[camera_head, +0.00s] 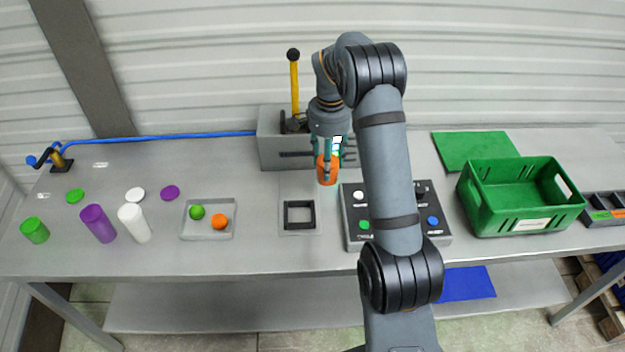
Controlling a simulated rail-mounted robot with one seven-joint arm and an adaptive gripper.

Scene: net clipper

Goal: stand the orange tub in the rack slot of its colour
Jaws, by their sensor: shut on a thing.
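The orange tub (325,174) hangs upright, or nearly so, above the back middle of the table, in front of a grey machine. My gripper (330,164) is shut on it, and its fingers hide part of the tub. The rack (591,203) stands at the right end of the table, partly cut off by the picture's edge. It shows dark slots and coloured labels, one green and one orange. My gripper is far to the left of the rack.
A green crate (515,205) and green mat (475,151) lie between gripper and rack. A button panel (352,232) is partly behind my arm. A square frame (299,229), a tray (190,229) with two balls, and green, purple and white tubs with lids stand left.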

